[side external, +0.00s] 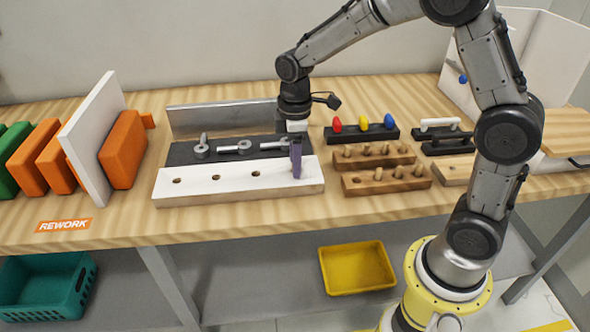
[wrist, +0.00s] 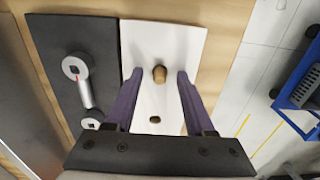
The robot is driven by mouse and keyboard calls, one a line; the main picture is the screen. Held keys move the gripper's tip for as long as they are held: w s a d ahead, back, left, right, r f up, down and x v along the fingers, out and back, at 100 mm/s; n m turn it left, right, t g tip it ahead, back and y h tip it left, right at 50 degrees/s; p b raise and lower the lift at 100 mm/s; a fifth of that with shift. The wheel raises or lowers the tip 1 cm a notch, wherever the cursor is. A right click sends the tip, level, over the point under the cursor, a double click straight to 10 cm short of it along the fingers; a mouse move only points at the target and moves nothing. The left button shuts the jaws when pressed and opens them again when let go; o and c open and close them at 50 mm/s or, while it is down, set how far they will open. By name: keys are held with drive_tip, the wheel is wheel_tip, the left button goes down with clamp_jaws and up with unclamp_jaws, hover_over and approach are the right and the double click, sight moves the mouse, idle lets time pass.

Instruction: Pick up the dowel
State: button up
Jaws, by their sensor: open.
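My gripper (side external: 297,172) has purple fingers and points down over the right end of the white board (side external: 235,190). In the wrist view my gripper (wrist: 159,75) is open, with one fingertip on each side of a wooden dowel (wrist: 160,74). The dowel stands in the white board (wrist: 186,42), and a gap shows between it and each finger. In the side view the fingers hide this dowel. A bare hole (wrist: 155,119) shows nearer the wrist camera.
A dark tray with metal fittings (side external: 233,147) lies behind the board. Wooden racks with several dowels (side external: 360,182) stand close on the right, near a black rack with coloured knobs (side external: 345,134). Orange and white panels (side external: 93,135) stand on the left.

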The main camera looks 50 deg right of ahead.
clamp_jaws()
drive_tip(key=shift+r, duration=0.1)
idle(0.3)
drive_tip(key=shift+r, duration=0.25)
drive_tip(key=r, duration=0.3)
drive_tip(key=shift+s+r, duration=0.1)
drive_tip(key=shift+s, duration=0.1)
drive_tip(key=s+r, duration=0.9)
drive_tip(key=s, duration=0.4)
drive_tip(key=shift+s, duration=0.35)
